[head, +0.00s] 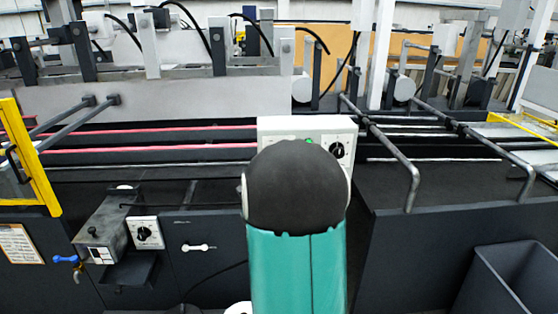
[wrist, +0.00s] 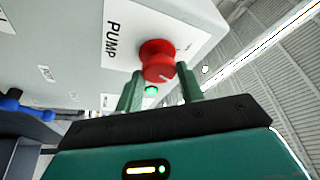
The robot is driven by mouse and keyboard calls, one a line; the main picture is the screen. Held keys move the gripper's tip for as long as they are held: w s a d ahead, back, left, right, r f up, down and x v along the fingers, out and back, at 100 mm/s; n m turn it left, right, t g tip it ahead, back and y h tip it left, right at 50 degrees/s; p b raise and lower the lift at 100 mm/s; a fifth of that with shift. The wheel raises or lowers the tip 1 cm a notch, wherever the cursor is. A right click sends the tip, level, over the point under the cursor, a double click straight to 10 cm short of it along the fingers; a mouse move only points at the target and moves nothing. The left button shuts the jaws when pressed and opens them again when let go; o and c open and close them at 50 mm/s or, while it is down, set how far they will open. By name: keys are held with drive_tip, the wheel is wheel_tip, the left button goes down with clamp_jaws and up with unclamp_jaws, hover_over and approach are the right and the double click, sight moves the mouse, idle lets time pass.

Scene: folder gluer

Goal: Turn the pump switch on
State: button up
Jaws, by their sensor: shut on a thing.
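The pump switch (wrist: 157,60) is a red round knob on a pale grey box (wrist: 185,15), next to a white label reading PUMP. A small pale mark shows on the knob's edge. My gripper (wrist: 158,86) is shut on the knob, with one green finger on each side of it. A green lamp (wrist: 152,90) glows between the fingers. In the head view, my own teal and black arm fills the middle and hides my gripper; I cannot make out the red knob there.
A white control box (head: 275,125) with a black dial and a green light stands partly behind my arm. Grey rails (head: 390,150) cross the machine at right. A grey tank (head: 105,225) and white dial box (head: 146,233) are at left, a dark bin (head: 500,280) at lower right.

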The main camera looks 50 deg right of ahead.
drive_tip(key=shift+r+m+g+y, duration=0.1)
drive_tip(key=shift+m+g+y, duration=0.35)
drive_tip(key=shift+m, duration=1.35)
drive_tip(key=shift+g, duration=0.25)
drive_tip(key=o, duration=1)
drive_tip(key=v, duration=1.3)
drive_tip(key=shift+s+a, duration=0.1)
drive_tip(key=shift+a, duration=0.3)
